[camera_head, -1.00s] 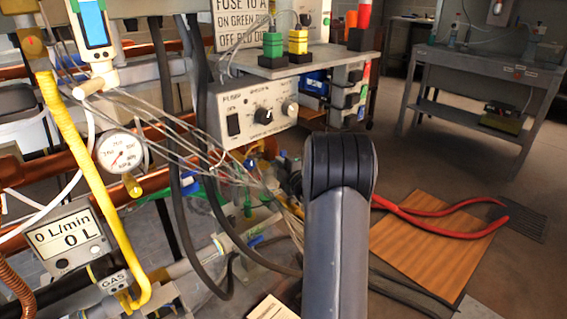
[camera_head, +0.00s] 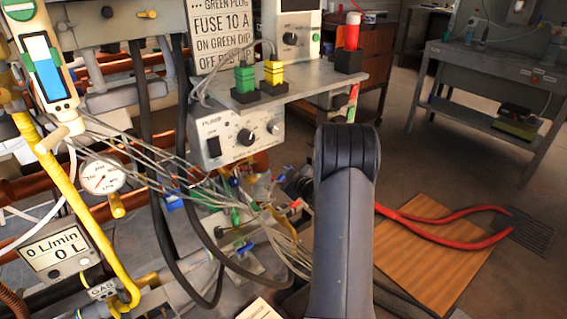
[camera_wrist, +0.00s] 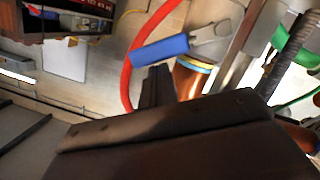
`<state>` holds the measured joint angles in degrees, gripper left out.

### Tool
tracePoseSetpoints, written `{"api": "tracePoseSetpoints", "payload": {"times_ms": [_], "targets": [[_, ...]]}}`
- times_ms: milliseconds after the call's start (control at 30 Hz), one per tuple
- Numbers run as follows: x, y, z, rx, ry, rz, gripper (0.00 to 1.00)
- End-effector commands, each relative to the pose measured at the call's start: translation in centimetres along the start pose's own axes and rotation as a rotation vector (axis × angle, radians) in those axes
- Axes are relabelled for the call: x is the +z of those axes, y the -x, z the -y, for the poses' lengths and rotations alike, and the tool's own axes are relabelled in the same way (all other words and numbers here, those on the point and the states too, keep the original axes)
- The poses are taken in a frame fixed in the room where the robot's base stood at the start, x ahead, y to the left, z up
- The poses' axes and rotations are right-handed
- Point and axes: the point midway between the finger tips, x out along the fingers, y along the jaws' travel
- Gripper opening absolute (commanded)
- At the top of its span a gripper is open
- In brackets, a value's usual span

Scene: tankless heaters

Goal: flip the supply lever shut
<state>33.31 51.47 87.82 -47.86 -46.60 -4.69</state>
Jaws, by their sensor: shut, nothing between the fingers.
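In the wrist view a blue-sleeved lever (camera_wrist: 160,50) with a grey metal end (camera_wrist: 210,34) lies just beyond my fingertips. No label on it is readable, so I cannot confirm that it is the supply lever. My gripper (camera_wrist: 157,82) is shut and empty, with its dark fingertips close below the blue sleeve; I cannot tell whether they touch it. In the head view small blue handles show among the pipes at the left (camera_head: 173,201) and lower down (camera_head: 244,248). My arm hides part of that area, and my gripper is not clear there.
Thin grey cables (camera_head: 150,150) and thick black hoses (camera_head: 160,120) cross the pipework. A yellow gas pipe (camera_head: 75,195), a gauge (camera_head: 102,176) and a flow display (camera_head: 57,250) stand left. A red hose (camera_wrist: 127,75) and copper pipe (camera_wrist: 190,82) lie near my fingers.

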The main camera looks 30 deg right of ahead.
Motion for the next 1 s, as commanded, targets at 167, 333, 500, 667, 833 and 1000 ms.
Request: {"api": "tracePoseSetpoints", "payload": {"times_ms": [167,333,500,667,833,1000], "targets": [[1.1,-0.2,-0.8,-0.041,-0.164,0.004,0.0],[2.4,-0.5,-0.8,-0.077,-0.31,0.003,0.0],[3.5,-0.8,-0.6,-0.108,-0.433,0.002,0.0],[4.2,-1.0,-0.4,-0.123,-0.489,0.001,0.0],[4.7,-1.1,-0.3,-0.122,-0.487,0.001,0.0],[4.9,-1.2,-0.2,-0.122,-0.486,0.0,0.0]]}}
